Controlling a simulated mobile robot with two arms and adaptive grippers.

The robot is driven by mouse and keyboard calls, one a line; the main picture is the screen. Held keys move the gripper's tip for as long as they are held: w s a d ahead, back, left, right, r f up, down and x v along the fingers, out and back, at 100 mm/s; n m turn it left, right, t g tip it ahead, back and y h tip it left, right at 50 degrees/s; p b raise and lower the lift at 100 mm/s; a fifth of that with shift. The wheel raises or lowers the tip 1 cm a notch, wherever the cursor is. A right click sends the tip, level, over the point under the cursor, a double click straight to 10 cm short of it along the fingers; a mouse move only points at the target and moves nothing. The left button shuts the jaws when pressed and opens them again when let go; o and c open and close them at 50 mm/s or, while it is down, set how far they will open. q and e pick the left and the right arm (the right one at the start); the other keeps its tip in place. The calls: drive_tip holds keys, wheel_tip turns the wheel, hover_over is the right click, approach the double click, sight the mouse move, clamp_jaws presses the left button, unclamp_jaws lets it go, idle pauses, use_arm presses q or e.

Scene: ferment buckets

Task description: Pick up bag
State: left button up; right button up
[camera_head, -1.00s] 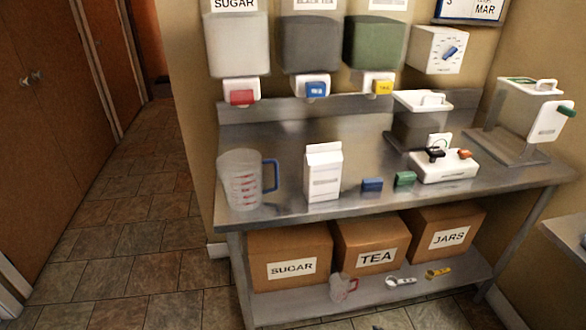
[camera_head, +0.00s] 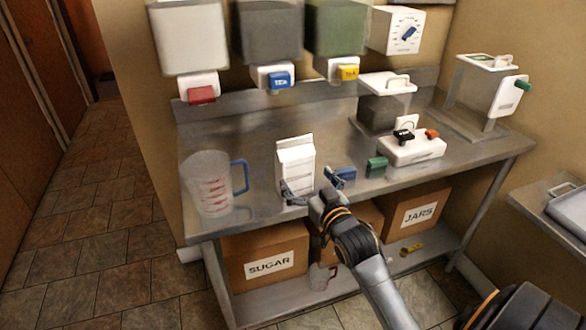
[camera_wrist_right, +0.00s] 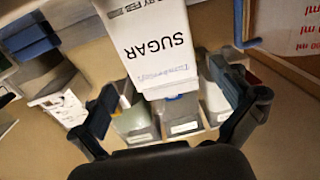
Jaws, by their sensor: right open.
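The bag (camera_head: 296,163) is a white, upright, carton-shaped packet with a folded top. It stands on the metal counter near the front edge. The right gripper (camera_wrist_right: 168,92) also shows open in the wrist view, with a gap on both sides of the bag. My left gripper is not in view.
A clear measuring jug (camera_head: 208,185) with a blue handle stands left of the bag. A blue block (camera_head: 345,176) and a green block (camera_head: 377,164) lie to the right. A white device (camera_head: 412,150) is farther right. Dispensers (camera_head: 190,40) hang above. Boxes sit below.

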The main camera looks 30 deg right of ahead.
sight(299, 167)
drive_tip(key=w, duration=0.2)
drive_tip(key=w+p, duration=0.1)
drive_tip(key=w, duration=0.1)
drive_tip(key=w+d, duration=0.1)
drive_tip(key=w, duration=0.2)
drive_tip(key=shift+d+r, duration=0.1)
drive_tip(key=shift+r, duration=0.1)
drive_tip(key=c, duration=1.3)
drive_tip(key=shift+r, duration=0.15)
drive_tip(key=shift+c, duration=0.3)
drive_tip(key=shift+r, duration=0.1)
